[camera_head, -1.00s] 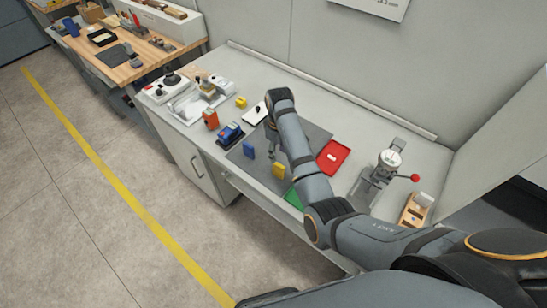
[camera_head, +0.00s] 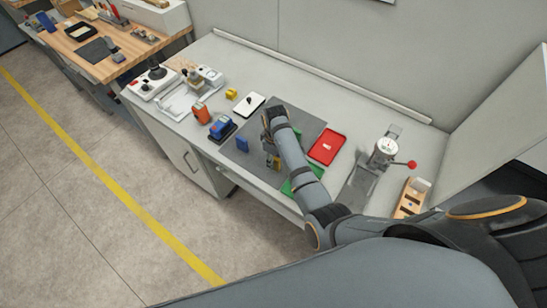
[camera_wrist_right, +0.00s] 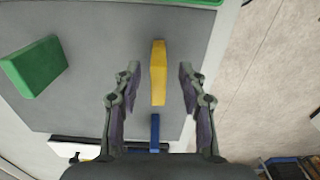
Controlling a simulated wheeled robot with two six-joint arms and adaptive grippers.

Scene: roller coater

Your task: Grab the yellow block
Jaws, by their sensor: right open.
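The yellow block (camera_wrist_right: 158,60) stands on the dark grey mat, long and narrow in the right wrist view. My right gripper (camera_wrist_right: 159,78) is open above it, one finger on each side, with gaps between the block and both fingers. In the head view the block (camera_head: 274,162) is mostly hidden by my right gripper (camera_head: 272,156). A blue block (camera_head: 242,145) stands to the left on the mat; it also shows below the yellow block in the wrist view (camera_wrist_right: 155,133). My left gripper is not in view.
A green block (camera_wrist_right: 35,66) stands on the mat (camera_head: 232,157). A red tray (camera_head: 326,147) and a green tray (camera_head: 308,177) lie nearby. A smaller yellow item (camera_head: 231,93) lies at the back left.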

